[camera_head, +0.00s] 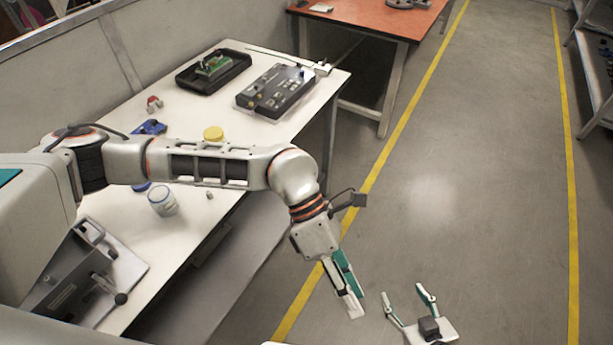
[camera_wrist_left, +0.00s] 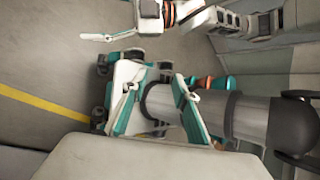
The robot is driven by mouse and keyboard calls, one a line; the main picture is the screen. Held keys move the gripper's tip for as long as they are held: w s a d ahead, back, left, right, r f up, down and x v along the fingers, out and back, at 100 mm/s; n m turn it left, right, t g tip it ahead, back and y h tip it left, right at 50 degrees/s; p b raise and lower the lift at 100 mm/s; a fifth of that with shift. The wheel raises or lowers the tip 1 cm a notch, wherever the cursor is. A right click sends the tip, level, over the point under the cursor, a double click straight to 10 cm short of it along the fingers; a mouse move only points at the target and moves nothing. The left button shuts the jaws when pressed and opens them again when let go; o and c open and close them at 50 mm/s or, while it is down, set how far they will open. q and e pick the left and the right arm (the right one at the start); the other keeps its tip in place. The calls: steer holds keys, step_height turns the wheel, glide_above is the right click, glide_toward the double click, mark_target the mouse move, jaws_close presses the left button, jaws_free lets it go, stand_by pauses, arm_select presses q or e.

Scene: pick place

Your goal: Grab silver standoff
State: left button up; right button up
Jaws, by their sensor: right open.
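A small grey-silver piece (camera_head: 209,195), which looks like the standoff, stands on the white table to the right of a clear jar. It is too small to see in detail. My left gripper (camera_head: 356,301) hangs past the table's right edge, over the floor and well away from the piece. In the left wrist view its two fingers (camera_wrist_left: 156,88) are apart with nothing between them. My right gripper (camera_head: 405,293) is at the lower right over the floor, open and empty. The standoff does not show in the left wrist view.
The white table (camera_head: 225,122) holds a jar (camera_head: 162,201), a yellow-lidded item (camera_head: 213,133), a black tray with a green board (camera_head: 213,70), a dark block (camera_head: 276,92) and a metal fixture (camera_head: 85,275). My left arm spans above the table. The aisle floor (camera_head: 470,170) is clear.

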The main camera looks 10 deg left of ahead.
arm_select(q)
steer(key=w+a+f+m+t+y, duration=0.1)
steer(key=w+a+f+y, duration=0.1)
steer(key=w+a, duration=0.3)
steer(key=w+a+f+t+y, duration=0.1)
steer(key=w+a+t+y, duration=0.15)
steer(key=a, duration=0.45)
steer(key=t+y, duration=0.3)
steer(key=y, duration=0.4)
glide_toward(208, 192)
steer(key=s+f, duration=0.1)
steer(key=shift+w+a+f, duration=0.1)
steer(key=shift+a+f, duration=0.5)
steer(key=shift+f, duration=0.1)
steer(key=x, duration=0.5)
steer(key=shift+w+a+f, duration=0.15)
steer(key=shift+w+f, duration=0.2)
steer(key=shift+f, duration=0.05)
jaws_close()
